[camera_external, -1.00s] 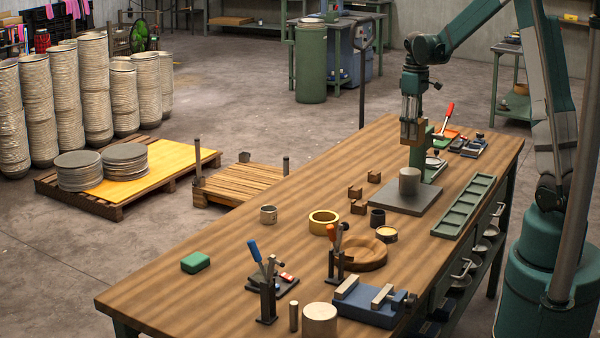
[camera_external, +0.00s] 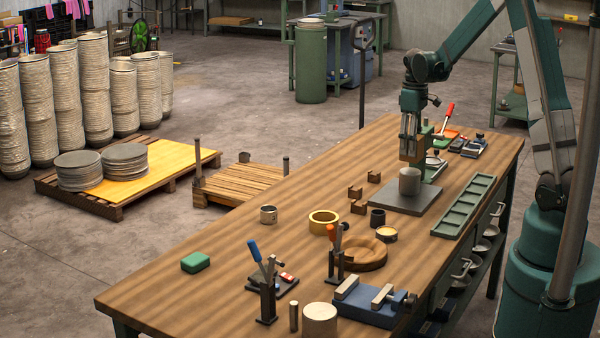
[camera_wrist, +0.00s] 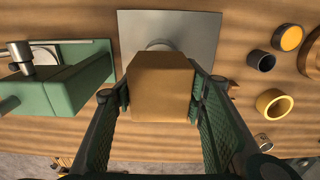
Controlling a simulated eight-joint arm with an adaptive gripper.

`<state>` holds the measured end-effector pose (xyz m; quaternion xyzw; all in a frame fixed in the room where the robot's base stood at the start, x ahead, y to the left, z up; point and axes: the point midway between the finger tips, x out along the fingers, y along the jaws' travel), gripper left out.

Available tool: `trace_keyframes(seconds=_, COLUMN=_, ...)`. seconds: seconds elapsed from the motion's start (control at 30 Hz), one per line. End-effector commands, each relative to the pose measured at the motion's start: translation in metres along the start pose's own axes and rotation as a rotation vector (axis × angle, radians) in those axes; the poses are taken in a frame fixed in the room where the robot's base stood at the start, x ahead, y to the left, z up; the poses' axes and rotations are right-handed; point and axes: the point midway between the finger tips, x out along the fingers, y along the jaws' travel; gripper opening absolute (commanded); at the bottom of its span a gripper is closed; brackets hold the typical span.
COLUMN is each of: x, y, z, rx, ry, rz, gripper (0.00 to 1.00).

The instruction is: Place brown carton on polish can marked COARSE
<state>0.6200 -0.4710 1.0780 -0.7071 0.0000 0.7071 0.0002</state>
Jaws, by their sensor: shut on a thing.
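The brown carton (camera_wrist: 160,85) is between the two pads of my gripper (camera_wrist: 160,100) in the wrist view, and the gripper is shut on it. In the external view my gripper (camera_external: 411,142) holds it upright just behind or above a grey cylinder (camera_external: 410,182) standing on a flat grey plate (camera_external: 398,203). The carton hides most of this cylinder in the wrist view; only its edge (camera_wrist: 161,44) shows. I cannot tell whether carton and cylinder touch. No COARSE marking is readable, so I cannot tell which can bears it.
A green press-like fixture (camera_wrist: 70,80) stands close left of the carton in the wrist view. A green compartment tray (camera_external: 464,206) lies right of the plate. A dark cup (camera_external: 377,218), yellow-topped tin (camera_external: 387,235), brass ring (camera_external: 323,222) and small brown blocks (camera_external: 356,192) are nearby.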

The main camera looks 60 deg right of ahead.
Motion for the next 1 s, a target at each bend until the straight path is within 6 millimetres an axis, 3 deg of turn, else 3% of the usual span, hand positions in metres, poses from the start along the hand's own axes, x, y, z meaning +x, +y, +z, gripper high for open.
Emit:
trace_keyframes(seconds=0.27, x=0.002, y=0.0, z=0.0, rx=0.0, ry=0.0, rz=0.0, gripper=0.28)
trace_keyframes(seconds=0.7, x=0.039, y=0.0, z=0.0, rx=0.0, ry=0.0, rz=0.0, gripper=0.28)
trace_keyframes(seconds=1.0, x=0.041, y=0.0, z=0.0, rx=0.0, ry=0.0, rz=0.0, gripper=0.28)
